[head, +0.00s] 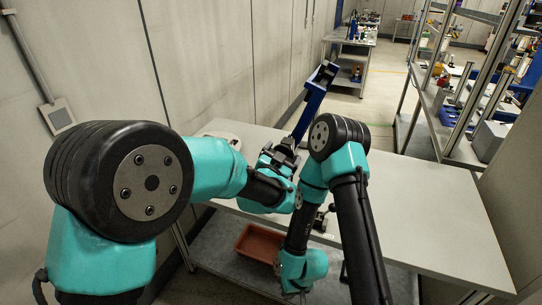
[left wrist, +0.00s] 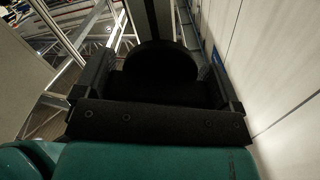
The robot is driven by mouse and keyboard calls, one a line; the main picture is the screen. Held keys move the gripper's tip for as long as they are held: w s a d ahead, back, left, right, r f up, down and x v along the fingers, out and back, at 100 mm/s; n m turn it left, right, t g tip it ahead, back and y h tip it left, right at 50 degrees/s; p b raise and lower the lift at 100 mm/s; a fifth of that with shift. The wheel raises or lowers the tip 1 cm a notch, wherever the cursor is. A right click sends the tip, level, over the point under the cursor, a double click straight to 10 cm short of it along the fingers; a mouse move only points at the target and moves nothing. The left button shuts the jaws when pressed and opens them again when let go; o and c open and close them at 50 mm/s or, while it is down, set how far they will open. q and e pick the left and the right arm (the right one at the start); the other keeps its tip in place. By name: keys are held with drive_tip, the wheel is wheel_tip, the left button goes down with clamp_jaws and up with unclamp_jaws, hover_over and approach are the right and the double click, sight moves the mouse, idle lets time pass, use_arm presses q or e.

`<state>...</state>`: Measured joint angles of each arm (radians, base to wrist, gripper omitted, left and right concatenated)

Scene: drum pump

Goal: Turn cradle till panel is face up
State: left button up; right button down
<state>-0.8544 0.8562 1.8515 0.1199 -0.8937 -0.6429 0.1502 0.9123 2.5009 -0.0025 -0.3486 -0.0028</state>
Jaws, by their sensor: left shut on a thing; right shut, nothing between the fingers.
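Whether this part belongs to the cradle, I cannot tell. No panel face can be made out; my arms cover much of the area. My right gripper (head: 292,291) is low, in front of the table's near edge, small and mostly hidden by its wrist; it is shut and apart from the blue bar.
The grey table (head: 425,205) is bare on its right side. A reddish-brown bin (head: 259,243) stands on the shelf below. A pale round-cornered thing (head: 222,131) lies at the table's left end. The wall is close on the left; shelving (head: 460,110) stands behind at the right.

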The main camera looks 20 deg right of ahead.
use_arm(q)
drive_tip(key=shift+m, duration=7.1)
drive_tip(key=o, duration=1)
drive_tip(key=shift+s, duration=0.1)
drive_tip(key=v, duration=1.7)
drive_tip(key=shift+a, duration=0.2)
